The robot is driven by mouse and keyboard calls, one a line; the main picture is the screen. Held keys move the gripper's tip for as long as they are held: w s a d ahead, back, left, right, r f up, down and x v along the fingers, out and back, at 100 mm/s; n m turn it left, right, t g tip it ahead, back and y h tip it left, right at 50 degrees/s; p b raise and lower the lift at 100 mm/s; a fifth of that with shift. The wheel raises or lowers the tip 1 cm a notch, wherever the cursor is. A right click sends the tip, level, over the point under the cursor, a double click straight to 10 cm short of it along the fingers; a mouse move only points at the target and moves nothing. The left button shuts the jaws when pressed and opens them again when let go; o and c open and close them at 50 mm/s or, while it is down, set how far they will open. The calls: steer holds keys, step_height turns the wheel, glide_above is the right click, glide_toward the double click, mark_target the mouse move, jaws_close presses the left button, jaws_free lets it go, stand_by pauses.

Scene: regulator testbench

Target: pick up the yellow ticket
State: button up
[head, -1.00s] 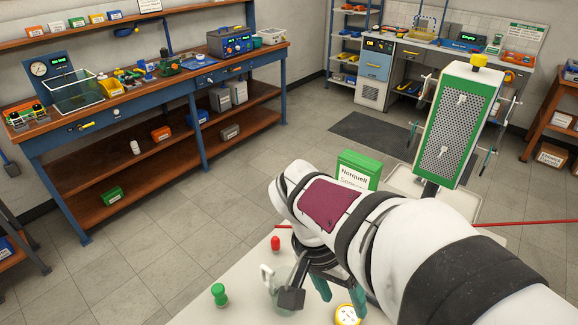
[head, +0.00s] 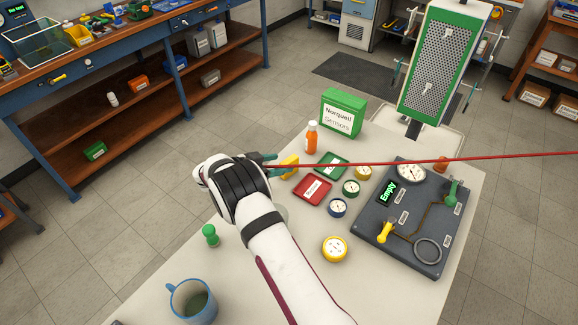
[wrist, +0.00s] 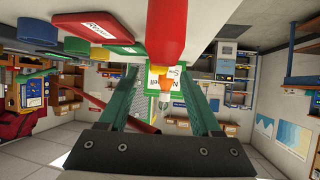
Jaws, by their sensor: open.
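The open gripper also shows in the wrist view (wrist: 163,92), with a large red shape above the gap. The ticket cannot be made out clearly there.
A thin red line (head: 420,161) crosses past the gripper. Right of it are an orange bottle (head: 311,137), red tray (head: 312,190), green tray (head: 331,166), several gauges and a grey panel (head: 415,225). A green peg (head: 210,235) and blue mug (head: 193,300) stand nearer.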

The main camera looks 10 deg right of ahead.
mark_target(286, 162)
steer(key=x, duration=0.5)
steer(key=shift+r, duration=0.1)
jaws_close()
